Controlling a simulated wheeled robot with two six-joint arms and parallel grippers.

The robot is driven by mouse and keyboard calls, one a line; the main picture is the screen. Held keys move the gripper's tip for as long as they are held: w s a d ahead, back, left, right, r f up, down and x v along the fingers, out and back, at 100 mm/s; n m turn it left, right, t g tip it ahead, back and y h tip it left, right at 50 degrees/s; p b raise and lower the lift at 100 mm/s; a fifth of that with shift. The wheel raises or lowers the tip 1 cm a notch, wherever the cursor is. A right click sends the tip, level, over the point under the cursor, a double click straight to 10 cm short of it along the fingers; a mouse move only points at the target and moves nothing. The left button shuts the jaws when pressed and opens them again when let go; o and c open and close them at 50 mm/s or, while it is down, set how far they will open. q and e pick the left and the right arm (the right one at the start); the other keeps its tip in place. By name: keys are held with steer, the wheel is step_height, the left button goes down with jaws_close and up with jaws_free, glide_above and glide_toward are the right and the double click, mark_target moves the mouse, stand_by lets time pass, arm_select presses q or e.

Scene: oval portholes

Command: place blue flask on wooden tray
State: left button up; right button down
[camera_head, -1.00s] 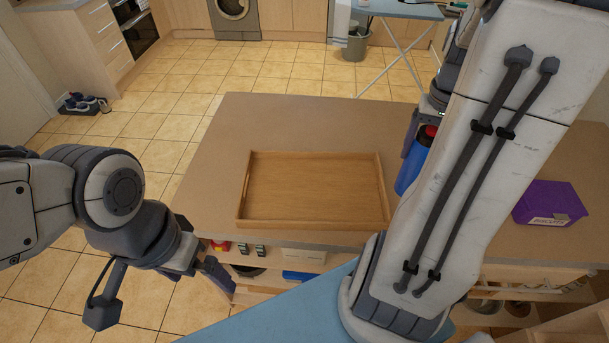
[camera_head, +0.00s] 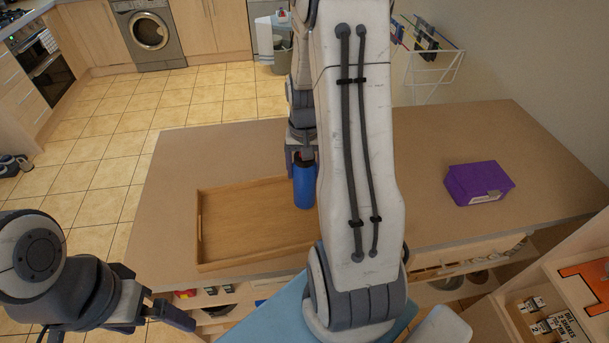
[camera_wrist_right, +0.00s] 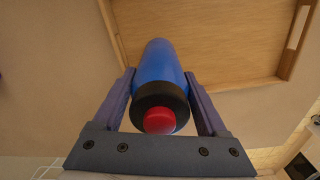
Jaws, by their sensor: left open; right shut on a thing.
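The blue flask (camera_head: 304,186) is upright in my right gripper (camera_head: 301,157), by the right part of the wooden tray (camera_head: 199,230) in the head view. In the right wrist view, my right gripper (camera_wrist_right: 164,95) is shut on the flask (camera_wrist_right: 158,62), which has a black collar and a red cap. The tray (camera_wrist_right: 210,30) shows beyond the flask there. I cannot tell how high the flask's base is above the tray. My right arm hides the tray's right end in the head view. My left gripper (camera_head: 170,312) is open and empty, off the table's front left corner.
The tray lies on a brown table (camera_head: 450,150) with bare room to the right. A purple box (camera_head: 478,183) stands on that right part. Shelves under the table hold several items. A blue surface (camera_head: 265,318) lies in front, below my right arm.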

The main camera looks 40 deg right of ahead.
step_height(320, 180, down, 3)
steer(key=shift+p, duration=0.3)
steer(key=shift+f, duration=0.2)
jaws_free()
steer(key=shift+r, duration=0.55)
step_height(320, 180, up, 11)
steer(key=shift+r+b, duration=0.15)
steer(key=shift+b, duration=0.5)
